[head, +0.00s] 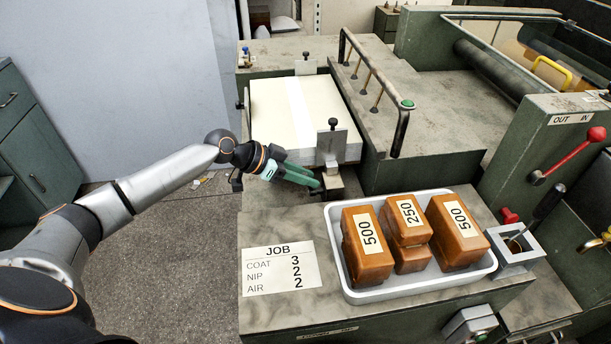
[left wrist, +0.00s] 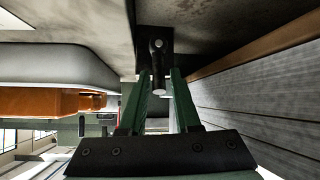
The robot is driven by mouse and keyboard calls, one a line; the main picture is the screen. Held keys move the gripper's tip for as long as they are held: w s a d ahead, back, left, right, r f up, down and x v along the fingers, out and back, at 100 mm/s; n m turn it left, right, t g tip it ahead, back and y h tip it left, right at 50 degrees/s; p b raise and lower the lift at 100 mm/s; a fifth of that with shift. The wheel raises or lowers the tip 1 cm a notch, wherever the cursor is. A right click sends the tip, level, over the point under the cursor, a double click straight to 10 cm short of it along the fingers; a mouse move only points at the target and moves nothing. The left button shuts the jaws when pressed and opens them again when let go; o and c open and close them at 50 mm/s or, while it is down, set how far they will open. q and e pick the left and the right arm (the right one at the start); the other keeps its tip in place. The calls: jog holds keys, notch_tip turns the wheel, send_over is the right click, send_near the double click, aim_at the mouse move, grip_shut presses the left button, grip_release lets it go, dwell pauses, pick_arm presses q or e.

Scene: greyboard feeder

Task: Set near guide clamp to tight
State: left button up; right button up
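The near guide is a pale upright plate (head: 341,146) at the near end of the paper stack, with a dark knob (head: 333,122) on top. My left gripper (head: 320,184), with green fingers, is low beside the guide's foot in the head view. In the left wrist view its fingertips (left wrist: 159,78) stand apart on either side of a dark clamp lever (left wrist: 157,52) with a round, pale end. Gaps show between the lever and both fingers. The clamp's exact setting cannot be told. My right gripper is not seen.
The paper stack (head: 292,108) lies behind the guide. A white tray (head: 376,295) with brown weights marked 500 and 250 stands on the near bench, beside a JOB card (head: 280,268). A green-ended rail (head: 402,132) rises to the right of the stack.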

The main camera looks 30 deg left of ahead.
pick_arm(q)
jog(key=v, duration=1.2)
jog(key=shift+s+a+r, duration=0.15)
jog(key=shift+r, duration=0.05)
jog(key=shift+a, duration=0.1)
dwell(0.3)
